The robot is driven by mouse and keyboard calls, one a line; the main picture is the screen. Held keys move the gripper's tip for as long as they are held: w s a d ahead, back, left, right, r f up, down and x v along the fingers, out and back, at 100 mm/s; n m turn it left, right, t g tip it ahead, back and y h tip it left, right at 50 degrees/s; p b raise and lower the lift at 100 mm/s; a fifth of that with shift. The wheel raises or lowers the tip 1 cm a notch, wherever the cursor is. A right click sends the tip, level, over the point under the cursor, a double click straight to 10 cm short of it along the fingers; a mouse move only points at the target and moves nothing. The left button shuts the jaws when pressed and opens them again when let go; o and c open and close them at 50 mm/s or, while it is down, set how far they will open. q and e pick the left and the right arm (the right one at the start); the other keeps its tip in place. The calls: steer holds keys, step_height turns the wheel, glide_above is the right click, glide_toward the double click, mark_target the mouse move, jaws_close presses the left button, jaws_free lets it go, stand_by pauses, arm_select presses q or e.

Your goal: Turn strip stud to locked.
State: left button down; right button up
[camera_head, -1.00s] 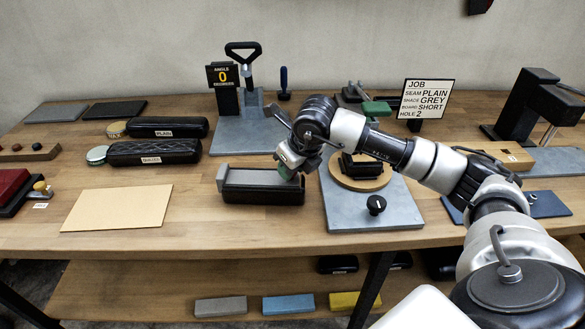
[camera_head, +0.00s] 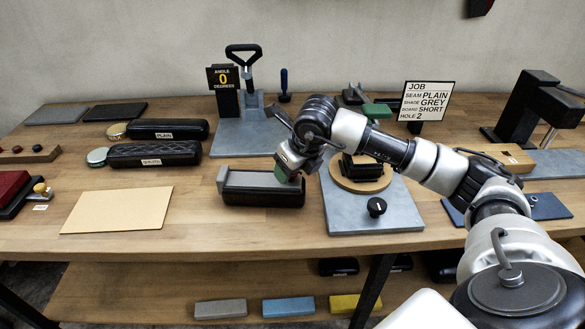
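My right arm reaches in from the right, and its gripper (camera_head: 287,172) points down at the right end of a black block with a grey strip on top (camera_head: 262,185). The gripper's wrist hides that end of the block, and I cannot make out a stud there. A green patch shows at the gripper's tip. I cannot tell whether the fingers are open or shut, or touching the block. My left gripper is not in view.
Right of the block, a grey plate (camera_head: 340,215) carries a round wooden disc (camera_head: 345,180) and a black knob (camera_head: 376,207). A tan sheet (camera_head: 117,210) lies to the left. A job sign (camera_head: 427,100) stands behind the arm. The bench front is mostly clear.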

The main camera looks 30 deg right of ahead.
steer(key=v, duration=1)
steer(key=shift+r+b, duration=0.15)
steer(key=shift+b, duration=0.15)
